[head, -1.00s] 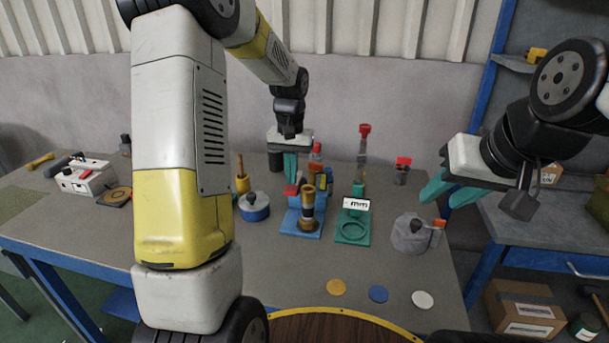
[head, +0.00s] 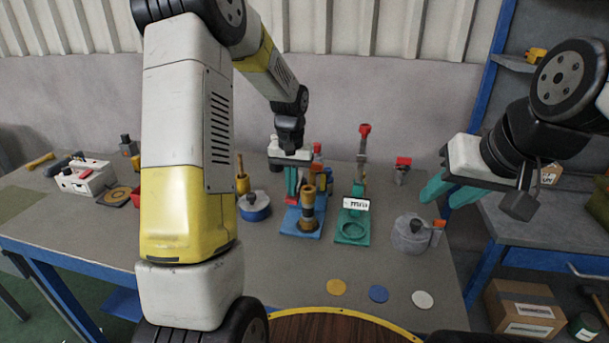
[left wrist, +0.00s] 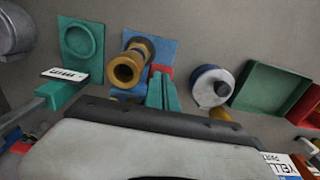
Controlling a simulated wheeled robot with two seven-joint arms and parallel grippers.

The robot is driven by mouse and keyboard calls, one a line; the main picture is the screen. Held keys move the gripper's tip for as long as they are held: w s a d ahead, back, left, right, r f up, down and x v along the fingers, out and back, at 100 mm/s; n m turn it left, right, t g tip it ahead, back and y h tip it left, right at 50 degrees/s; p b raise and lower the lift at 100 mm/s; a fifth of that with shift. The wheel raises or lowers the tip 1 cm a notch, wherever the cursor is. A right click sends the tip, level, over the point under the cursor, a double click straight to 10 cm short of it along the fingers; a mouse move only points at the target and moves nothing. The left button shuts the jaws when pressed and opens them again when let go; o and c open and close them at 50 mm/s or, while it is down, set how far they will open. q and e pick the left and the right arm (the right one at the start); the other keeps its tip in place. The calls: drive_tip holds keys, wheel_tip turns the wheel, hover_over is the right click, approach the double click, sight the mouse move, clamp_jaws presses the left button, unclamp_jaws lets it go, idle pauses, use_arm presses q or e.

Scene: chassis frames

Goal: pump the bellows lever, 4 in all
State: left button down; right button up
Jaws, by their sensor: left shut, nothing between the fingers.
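The bellows has a blue base (head: 300,226) with a brass and dark ribbed cylinder (head: 308,208) upright on it. Its lever has a red end (head: 291,201), mostly hidden behind my gripper in the head view. My left gripper (head: 291,192) is shut and empty, pointing down with its teal fingertips at the red lever end. In the left wrist view, the shut fingers (left wrist: 161,92) overlap the red end (left wrist: 160,71), beside the brass cylinder (left wrist: 128,66). Contact looks likely but is partly hidden. My right gripper (head: 438,200) is open and empty at the right.
A green stand (head: 353,232) with a white label and red-topped lever is just right of the bellows. A blue-and-white round pot (head: 255,207) is at its left, a grey pot (head: 410,235) further right. Coloured discs (head: 378,293) lie in front; bench there is mostly clear.

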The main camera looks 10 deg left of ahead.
use_arm(q)
wheel_tip(320, 180, up, 7)
idle(0.7)
idle(0.4)
drive_tip(key=shift+f+n, duration=0.5)
drive_tip(key=shift+n, duration=0.5)
drive_tip(key=shift+f+n, duration=0.5)
drive_tip(key=shift+n, duration=0.5)
drive_tip(key=shift+f+n, duration=0.5)
drive_tip(key=shift+n, duration=0.5)
